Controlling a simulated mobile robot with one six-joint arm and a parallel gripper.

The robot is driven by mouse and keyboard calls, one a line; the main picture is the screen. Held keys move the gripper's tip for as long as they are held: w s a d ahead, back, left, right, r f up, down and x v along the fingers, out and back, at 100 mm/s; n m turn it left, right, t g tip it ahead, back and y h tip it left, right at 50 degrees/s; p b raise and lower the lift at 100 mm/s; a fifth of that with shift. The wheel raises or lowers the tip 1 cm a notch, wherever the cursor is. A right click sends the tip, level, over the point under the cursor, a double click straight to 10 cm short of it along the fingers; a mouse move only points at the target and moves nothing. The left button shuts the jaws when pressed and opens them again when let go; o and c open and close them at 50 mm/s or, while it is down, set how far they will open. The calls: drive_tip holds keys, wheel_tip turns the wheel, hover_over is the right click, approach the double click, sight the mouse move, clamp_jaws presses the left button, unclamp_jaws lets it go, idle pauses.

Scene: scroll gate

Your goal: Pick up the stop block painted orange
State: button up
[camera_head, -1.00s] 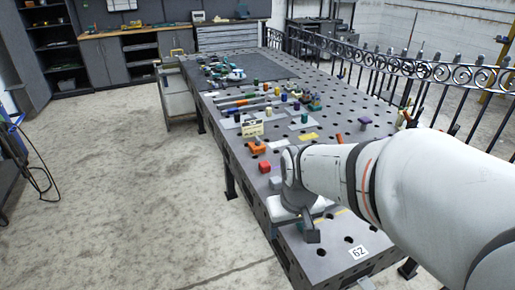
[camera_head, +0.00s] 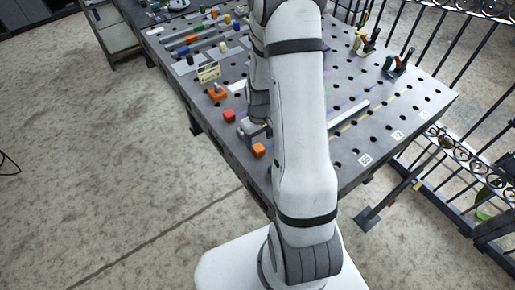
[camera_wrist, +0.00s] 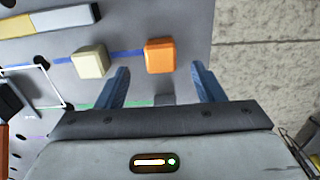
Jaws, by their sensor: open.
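The orange stop block (camera_head: 258,150) sits on the dark table near its left edge, just left of my arm. In the wrist view the orange block (camera_wrist: 160,56) lies ahead of my gripper (camera_wrist: 160,68), roughly centred between the two blue fingers. The fingers are open with nothing held. A cream block (camera_wrist: 90,61) stands left of the orange one, outside the left finger. In the head view my arm hides most of the gripper.
A red block (camera_head: 229,116) and an orange clamp-like piece (camera_head: 217,92) stand farther along the left edge. Green and orange tools (camera_head: 398,64) stand at the right. The metal railing (camera_head: 440,150) runs along the right side.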

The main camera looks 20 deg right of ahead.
sight(258, 147)
wheel_tip(258, 147, down, 6)
drive_tip(key=b, duration=0.2)
drive_tip(key=shift+w+b, duration=0.15)
drive_tip(key=shift+b, duration=0.15)
drive_tip(key=shift+r, duration=0.1)
drive_tip(key=c, duration=1.2)
drive_tip(key=shift+c, duration=0.2)
